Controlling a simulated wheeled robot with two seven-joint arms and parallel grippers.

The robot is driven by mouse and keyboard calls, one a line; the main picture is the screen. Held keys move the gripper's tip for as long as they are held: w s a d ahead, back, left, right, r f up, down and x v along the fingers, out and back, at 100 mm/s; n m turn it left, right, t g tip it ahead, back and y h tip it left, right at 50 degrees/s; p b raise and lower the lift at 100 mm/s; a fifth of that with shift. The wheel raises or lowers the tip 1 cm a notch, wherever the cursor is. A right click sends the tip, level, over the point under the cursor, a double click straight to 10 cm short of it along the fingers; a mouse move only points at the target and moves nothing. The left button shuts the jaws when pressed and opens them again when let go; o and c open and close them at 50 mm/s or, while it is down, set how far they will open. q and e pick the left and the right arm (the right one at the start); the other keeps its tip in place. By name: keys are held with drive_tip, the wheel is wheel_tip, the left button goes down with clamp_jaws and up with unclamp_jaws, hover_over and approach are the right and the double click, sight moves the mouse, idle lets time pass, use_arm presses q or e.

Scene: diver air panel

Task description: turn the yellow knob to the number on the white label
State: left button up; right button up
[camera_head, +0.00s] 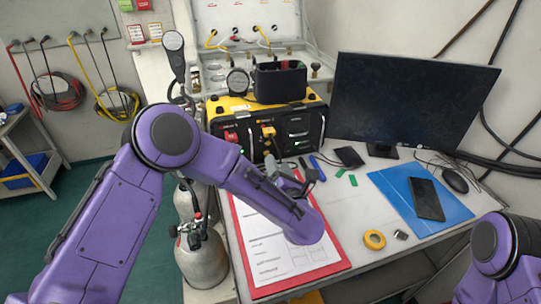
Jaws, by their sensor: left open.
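The yellow knob (268,131) is on the front of the black and yellow air panel box (318,112) at the back of the table. A red knob (231,136) sits to its left on the same face. The numbers around the knob and the white label are too small to make out. My left gripper (274,160) is open, below and in front of the yellow knob and apart from it. My left forearm covers part of the box's lower front. My right arm enters at the lower right; its gripper is out of view.
A monitor (410,105) stands right of the box. A red clipboard (245,270) with paper lies under my left arm. A blue folder (440,222) with a phone, yellow tape (374,240) and a mouse (455,180) lie to the right. Gas cylinders (202,258) stand beside the table.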

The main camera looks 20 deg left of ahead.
sight(268, 144)
use_arm(q)
drive_tip(key=shift+w+f+b, duration=0.1)
drive_tip(key=shift+f+b, duration=0.3)
drive_tip(key=shift+f, duration=0.4)
drive_tip(key=p+x, duration=0.3)
drive_tip(key=x, duration=0.6)
drive_tip(key=shift+w+a+r, duration=0.1)
drive_tip(key=shift+w+a, duration=0.35)
drive_tip(key=shift+w, duration=0.2)
clamp_jaws()
